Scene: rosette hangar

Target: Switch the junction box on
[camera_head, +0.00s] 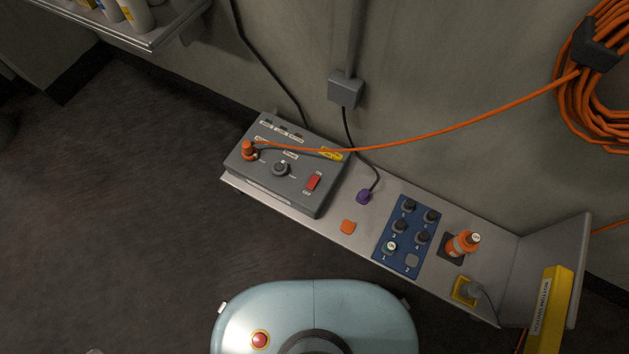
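The junction box (287,165) is a grey sloped box on the left part of a metal shelf against the wall. A red rocker switch (313,182) sits on its right front part, with ON printed above it and OFF below. I cannot tell which way the rocker is tipped. Neither of my grippers is in view.
On the shelf (336,238) are a purple plug (363,196), an orange square (348,227), a blue panel (408,235) with several dark knobs, an orange bottle-like object (461,243) and a yellow socket (465,290). A cable coil (590,85) hangs at right. Dark floor (120,230) is clear at left.

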